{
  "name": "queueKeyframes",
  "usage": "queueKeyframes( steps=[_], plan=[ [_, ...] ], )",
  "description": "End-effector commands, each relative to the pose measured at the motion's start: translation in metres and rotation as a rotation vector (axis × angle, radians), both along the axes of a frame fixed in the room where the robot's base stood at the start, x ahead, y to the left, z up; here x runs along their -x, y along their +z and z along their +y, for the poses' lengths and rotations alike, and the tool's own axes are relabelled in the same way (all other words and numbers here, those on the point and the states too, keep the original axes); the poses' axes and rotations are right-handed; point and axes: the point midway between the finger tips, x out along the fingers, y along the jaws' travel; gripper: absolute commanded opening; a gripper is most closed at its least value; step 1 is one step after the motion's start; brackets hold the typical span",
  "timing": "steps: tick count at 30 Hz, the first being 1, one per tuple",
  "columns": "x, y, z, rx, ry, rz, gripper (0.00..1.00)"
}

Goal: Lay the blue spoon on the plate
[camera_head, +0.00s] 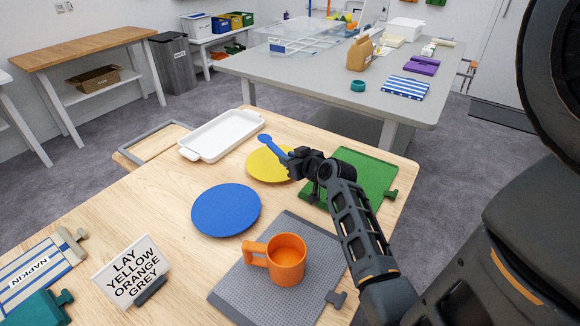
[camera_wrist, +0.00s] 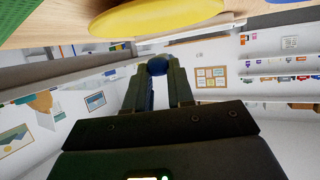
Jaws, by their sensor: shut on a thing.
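My gripper (camera_head: 288,159) is shut on the blue spoon (camera_head: 268,142), whose round end points to the upper left, beyond the fingers. In the head view the spoon and gripper overlap the far right part of the yellow plate (camera_head: 260,172). In the wrist view the spoon's blue end (camera_wrist: 157,65) shows between the fingertips (camera_wrist: 156,76), apart from the yellow plate (camera_wrist: 155,16). The exact height is hard to tell. A flat round blue plate (camera_head: 226,210) lies on the wooden table, nearer than the yellow one. Most of the spoon's handle is hidden by the gripper.
An orange mug (camera_head: 287,260) stands on a grey mat (camera_head: 240,285). A green board (camera_head: 372,172) lies right of the yellow plate, under my arm. A white tray (camera_head: 222,134) is behind. A sign (camera_head: 130,271) reads "LAY YELLOW ORANGE GREY". A striped napkin (camera_head: 35,272) lies left.

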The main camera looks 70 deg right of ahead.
Motion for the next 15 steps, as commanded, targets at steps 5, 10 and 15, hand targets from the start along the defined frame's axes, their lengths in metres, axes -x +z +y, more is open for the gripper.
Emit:
queueKeyframes(
  steps=[5,10,15],
  plan=[
    [0.001,-0.027,0.0,-0.003,-0.002,0.001,0.0],
    [0.001,-0.034,0.0,-0.001,-0.002,0.001,0.0],
    [0.001,-0.033,0.0,0.0,-0.001,0.001,0.0]
  ],
)
